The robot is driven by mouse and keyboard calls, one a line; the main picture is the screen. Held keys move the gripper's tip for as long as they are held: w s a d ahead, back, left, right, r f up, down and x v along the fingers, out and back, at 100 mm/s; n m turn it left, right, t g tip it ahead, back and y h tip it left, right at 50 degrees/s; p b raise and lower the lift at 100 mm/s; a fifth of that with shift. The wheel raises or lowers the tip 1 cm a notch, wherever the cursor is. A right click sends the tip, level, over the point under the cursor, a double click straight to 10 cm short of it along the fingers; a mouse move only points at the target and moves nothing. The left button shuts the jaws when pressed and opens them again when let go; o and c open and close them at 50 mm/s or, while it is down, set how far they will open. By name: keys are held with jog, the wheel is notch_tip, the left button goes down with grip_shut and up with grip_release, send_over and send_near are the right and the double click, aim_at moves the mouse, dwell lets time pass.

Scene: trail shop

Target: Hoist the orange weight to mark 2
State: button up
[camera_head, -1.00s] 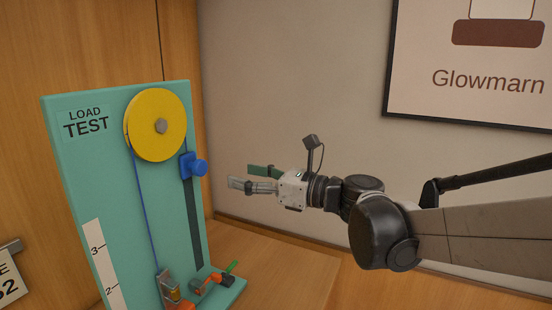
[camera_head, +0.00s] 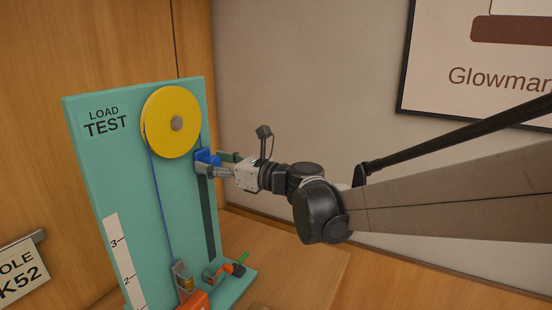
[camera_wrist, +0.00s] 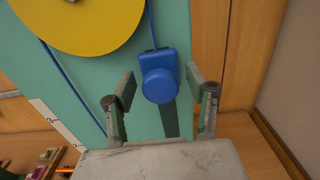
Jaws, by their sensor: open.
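The teal load test board (camera_head: 95,165) stands upright with a yellow pulley wheel (camera_head: 171,122) near its top. A blue cord (camera_head: 160,205) runs from the wheel down to the orange weight (camera_head: 195,301), low on the board and partly cut off by the frame's bottom edge. A blue slider with a round knob (camera_wrist: 159,84) sits at the top of a dark slot (camera_head: 208,220). My gripper (camera_head: 212,168) is open at the slider; in the wrist view its fingers (camera_wrist: 162,95) stand on either side of the knob, with gaps visible. A white scale (camera_head: 120,258) shows marks 2 and 3.
A small orange clamp with a green handle (camera_head: 228,267) sits at the slot's foot. A wooden wall is behind the board at left. A framed sign (camera_head: 480,70) hangs at right. A label (camera_head: 18,270) reads K52.

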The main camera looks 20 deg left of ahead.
grip_shut()
dwell(0.3)
notch_tip(320, 180, down, 20)
jog(key=b, duration=1.5)
grip_release()
jog(key=shift+d, duration=0.1)
jog(key=s+d, duration=0.2)
jog(key=d, duration=0.9)
jog(key=shift+d, duration=0.3)
